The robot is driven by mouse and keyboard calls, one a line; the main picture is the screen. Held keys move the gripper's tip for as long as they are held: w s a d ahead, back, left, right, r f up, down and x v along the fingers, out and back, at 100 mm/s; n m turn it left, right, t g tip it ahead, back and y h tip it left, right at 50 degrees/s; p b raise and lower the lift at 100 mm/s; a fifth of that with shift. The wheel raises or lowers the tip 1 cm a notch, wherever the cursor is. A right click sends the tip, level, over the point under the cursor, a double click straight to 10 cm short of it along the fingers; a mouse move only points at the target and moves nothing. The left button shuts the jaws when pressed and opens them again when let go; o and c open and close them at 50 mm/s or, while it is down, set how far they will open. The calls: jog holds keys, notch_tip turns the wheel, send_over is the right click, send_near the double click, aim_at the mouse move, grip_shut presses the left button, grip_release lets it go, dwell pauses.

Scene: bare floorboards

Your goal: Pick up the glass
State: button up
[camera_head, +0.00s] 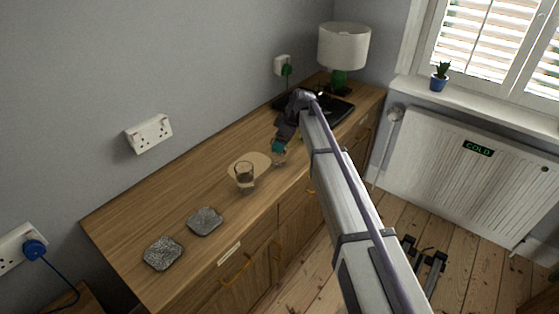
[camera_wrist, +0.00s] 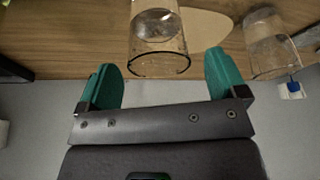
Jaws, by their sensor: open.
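Two clear glasses stand on the wooden sideboard. One glass (camera_head: 245,177) is at the front edge of a pale round mat in the head view. The other glass (camera_head: 279,158) is just below my gripper (camera_head: 278,147), partly hidden by it. In the wrist view, a glass (camera_wrist: 158,45) lies ahead of my gripper (camera_wrist: 162,72), lined up with the gap between its teal fingers. The fingers are apart and nothing is held. A second glass (camera_wrist: 270,48) shows off to the right, outside the fingers.
The pale mat (camera_head: 241,161) lies on the sideboard top (camera_head: 125,220). Two grey coasters (camera_head: 205,221) (camera_head: 163,253) lie at the near left. A black tray (camera_head: 340,112) and a lamp (camera_head: 343,46) stand at the far end. The wall runs along the back.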

jog(key=b+x, duration=0.3)
jog(key=x, duration=0.1)
jog(key=shift+d+f, duration=0.15)
jog(key=shift+f, duration=0.15)
jog(key=shift+r, duration=0.15)
jog(key=c, duration=1.2)
